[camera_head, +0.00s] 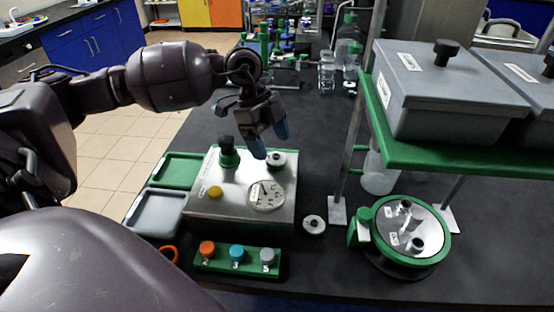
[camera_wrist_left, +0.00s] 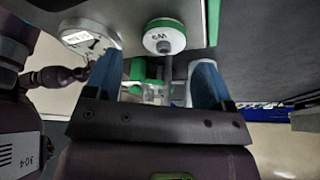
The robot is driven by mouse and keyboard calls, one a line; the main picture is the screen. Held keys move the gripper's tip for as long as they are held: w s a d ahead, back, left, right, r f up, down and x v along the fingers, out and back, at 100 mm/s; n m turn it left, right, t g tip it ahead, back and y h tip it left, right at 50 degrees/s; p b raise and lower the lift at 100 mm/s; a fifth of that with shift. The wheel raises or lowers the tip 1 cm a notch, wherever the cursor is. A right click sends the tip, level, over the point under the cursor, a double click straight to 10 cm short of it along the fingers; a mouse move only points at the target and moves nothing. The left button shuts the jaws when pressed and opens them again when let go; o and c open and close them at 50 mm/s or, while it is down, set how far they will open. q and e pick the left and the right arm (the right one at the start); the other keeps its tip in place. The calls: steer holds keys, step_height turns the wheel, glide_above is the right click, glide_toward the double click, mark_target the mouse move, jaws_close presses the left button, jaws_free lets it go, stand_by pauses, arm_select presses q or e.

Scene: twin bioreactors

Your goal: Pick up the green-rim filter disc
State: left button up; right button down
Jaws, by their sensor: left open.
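The green-rim filter disc (camera_wrist_left: 165,37) shows in the left wrist view as a small white round piece with a green rim, a dark stem and lettering. It appears to be the small round piece with a dark knob (camera_head: 276,161) on the far right of the metal-topped box (camera_head: 240,205) in the head view. My left gripper (camera_head: 269,139) is open and empty, its blue fingers pointing down just above and behind the disc. In the left wrist view the disc lies beyond the fingertips (camera_wrist_left: 155,75), roughly in line with the gap. My right gripper is not in view.
The box also bears a tall green-and-black knob (camera_head: 228,155), a round dial (camera_head: 266,196) and a yellow button (camera_head: 215,192). A green rack with several coloured caps (camera_head: 237,261) stands in front. A green-rimmed round vessel (camera_head: 410,235) and a green shelf with grey bins (camera_head: 445,153) are right.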

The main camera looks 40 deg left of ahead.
mark_target(276, 155)
arm_select(q)
steer(key=x, duration=0.3)
steer(key=shift+w+a, duration=0.15)
steer(key=shift+a, duration=0.05)
steer(key=shift+d+f+b, duration=0.2)
steer(key=shift+f+b, duration=0.1)
steer(key=shift+f, duration=0.05)
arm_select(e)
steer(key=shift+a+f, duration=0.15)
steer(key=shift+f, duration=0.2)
arm_select(q)
steer(key=c, duration=0.9)
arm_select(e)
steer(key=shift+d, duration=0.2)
